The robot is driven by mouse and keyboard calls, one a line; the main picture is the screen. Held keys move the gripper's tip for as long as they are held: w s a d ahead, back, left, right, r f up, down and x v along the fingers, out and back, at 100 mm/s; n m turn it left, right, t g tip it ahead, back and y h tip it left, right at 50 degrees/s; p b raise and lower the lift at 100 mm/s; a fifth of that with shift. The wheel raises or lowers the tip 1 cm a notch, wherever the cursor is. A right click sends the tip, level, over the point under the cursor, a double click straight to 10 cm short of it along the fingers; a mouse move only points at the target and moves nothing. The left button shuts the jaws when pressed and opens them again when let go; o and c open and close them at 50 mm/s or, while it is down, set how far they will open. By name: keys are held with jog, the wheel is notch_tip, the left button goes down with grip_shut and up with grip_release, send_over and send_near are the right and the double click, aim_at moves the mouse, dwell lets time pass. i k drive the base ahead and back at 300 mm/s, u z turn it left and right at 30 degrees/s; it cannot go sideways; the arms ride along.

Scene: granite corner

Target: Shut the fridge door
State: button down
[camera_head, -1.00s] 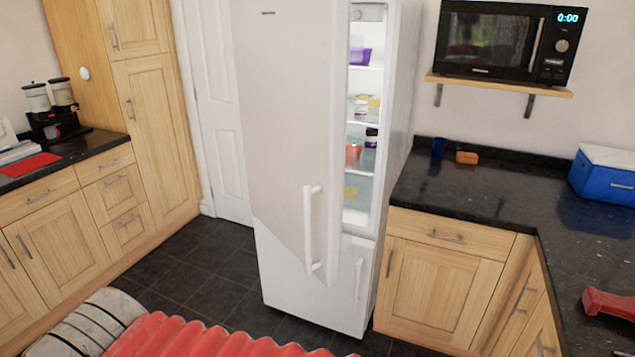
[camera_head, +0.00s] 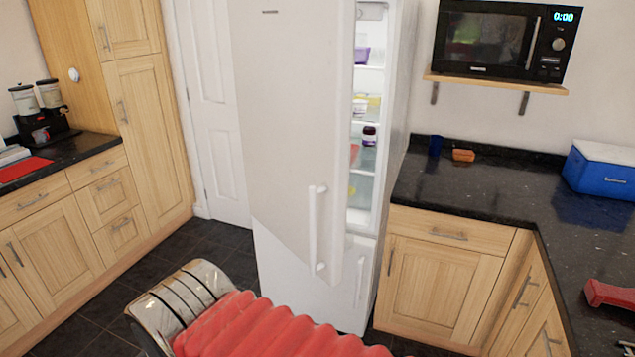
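The upper fridge door (camera_head: 287,130) is white and stands partly open, with its free edge and white handle (camera_head: 317,228) on the right. The gap along its right side shows the lit fridge interior (camera_head: 366,125) with shelves and several items. The lower fridge door (camera_head: 300,290) looks shut. My arm, with a red ribbed sleeve, crosses the bottom of the view in front of the fridge. My gripper itself is not visible, and I see no contact with the door.
A black worktop (camera_head: 480,200) over wooden cupboards stands right of the fridge, with a blue cool box (camera_head: 600,175) on it. A microwave (camera_head: 500,40) sits on a wall shelf (camera_head: 500,82). Cupboards line the left. Dark tiled floor (camera_head: 190,255) is clear left of the fridge.

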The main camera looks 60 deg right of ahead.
aim_at(294, 61)
jog(key=z, duration=0.05)
jog(key=i, duration=1)
jog(key=u, duration=0.05)
